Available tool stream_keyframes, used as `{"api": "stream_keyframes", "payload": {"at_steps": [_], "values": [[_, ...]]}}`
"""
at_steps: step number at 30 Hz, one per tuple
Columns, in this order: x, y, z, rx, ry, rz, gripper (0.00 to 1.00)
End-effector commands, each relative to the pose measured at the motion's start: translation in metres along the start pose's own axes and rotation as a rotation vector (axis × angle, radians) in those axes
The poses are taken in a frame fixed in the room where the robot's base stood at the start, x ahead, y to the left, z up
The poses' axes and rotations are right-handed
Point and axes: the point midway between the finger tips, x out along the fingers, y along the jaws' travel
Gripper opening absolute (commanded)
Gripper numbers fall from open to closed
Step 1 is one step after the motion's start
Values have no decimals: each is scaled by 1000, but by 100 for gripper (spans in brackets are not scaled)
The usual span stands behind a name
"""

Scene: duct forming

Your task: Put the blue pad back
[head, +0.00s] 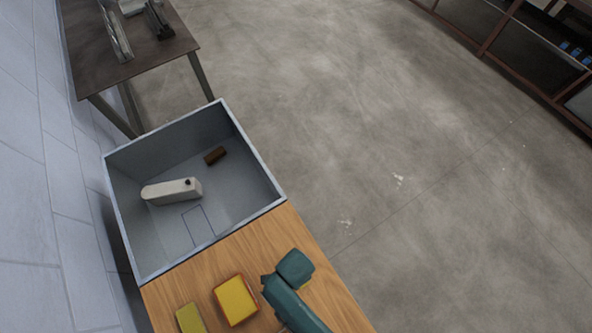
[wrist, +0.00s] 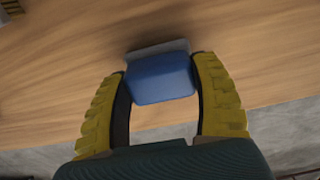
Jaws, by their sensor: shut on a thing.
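The blue pad (wrist: 160,84) is a small blue block with a pale grey edge along its far side. In the wrist view it sits between the two yellow fingers of my gripper (wrist: 161,72), which is shut on it. Wood surface shows behind the pad; I cannot tell if the pad touches it. The head view shows teal parts of my arm over the wooden tabletop (head: 205,268), but neither fingertips nor pad. A blue rectangle outline (head: 198,225) is marked on the floor of the grey bin (head: 265,178).
The bin also holds a white bottle-like object (head: 168,191) and a brown block (head: 215,155). A yellow block (head: 236,300) and a yellow-green piece (head: 190,318) are on the tabletop. A dark table (head: 120,50) stands beyond the bin. A wall runs along the left.

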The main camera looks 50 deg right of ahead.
Motion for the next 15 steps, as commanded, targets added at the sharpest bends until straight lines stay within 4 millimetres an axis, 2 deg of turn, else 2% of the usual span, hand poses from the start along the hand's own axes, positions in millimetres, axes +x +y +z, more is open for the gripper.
{"api": "stream_keyframes", "payload": {"at_steps": [5, 6, 9, 15], "values": [[4, 0, 0, 0, 0, 0, 31], [3, 0, 0, 0, 0, 0, 72], [2, 0, 0, 0, 0, 1, 91], [2, 0, 0, 0, 0, 1, 92]]}}
